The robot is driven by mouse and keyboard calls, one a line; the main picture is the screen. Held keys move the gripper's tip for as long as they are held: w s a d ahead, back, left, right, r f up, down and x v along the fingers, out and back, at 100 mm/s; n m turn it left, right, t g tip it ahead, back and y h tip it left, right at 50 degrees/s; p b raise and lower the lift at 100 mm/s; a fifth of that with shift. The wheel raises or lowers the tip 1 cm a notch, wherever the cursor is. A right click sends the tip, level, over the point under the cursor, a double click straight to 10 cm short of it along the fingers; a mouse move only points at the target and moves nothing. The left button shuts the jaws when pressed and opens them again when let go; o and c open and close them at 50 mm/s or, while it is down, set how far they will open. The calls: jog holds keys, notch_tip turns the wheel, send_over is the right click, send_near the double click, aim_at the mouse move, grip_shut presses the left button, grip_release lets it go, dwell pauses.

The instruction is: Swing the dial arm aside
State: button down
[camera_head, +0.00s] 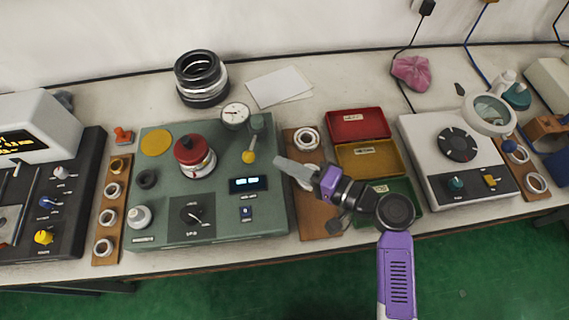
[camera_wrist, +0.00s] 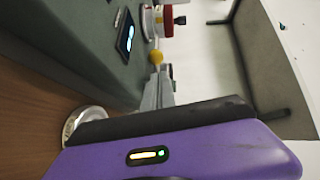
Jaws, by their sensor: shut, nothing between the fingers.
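The dial gauge (camera_head: 235,114), round with a white face, sits near the back of the green bench unit (camera_head: 225,220), behind and right of the red-topped spindle (camera_head: 193,152). Beside it a grey-green post (camera_head: 257,124) stands with a rod ending in a yellow knob (camera_head: 249,157). My gripper (camera_head: 279,163) is shut and empty, just right of the yellow knob at the unit's right edge. In the wrist view the yellow knob (camera_wrist: 156,57) appears just beyond the grey fingertips (camera_wrist: 162,72); whether they touch is unclear. The spindle (camera_wrist: 155,22) shows behind it.
A brown board with metal rings (camera_head: 307,139) lies partly under my gripper. Red (camera_head: 359,124), yellow (camera_head: 368,158) and green trays stand right of it. A stack of black rings (camera_head: 202,80) stands behind the unit. White sheets (camera_head: 279,87) lie at the back.

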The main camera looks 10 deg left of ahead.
jog(key=s+d+r+b, duration=0.1)
jog(key=s+d, duration=0.4)
jog(key=d, duration=0.1)
jog(key=shift+s+d, duration=0.2)
jog(key=shift+s, duration=0.2)
dwell(0.6)
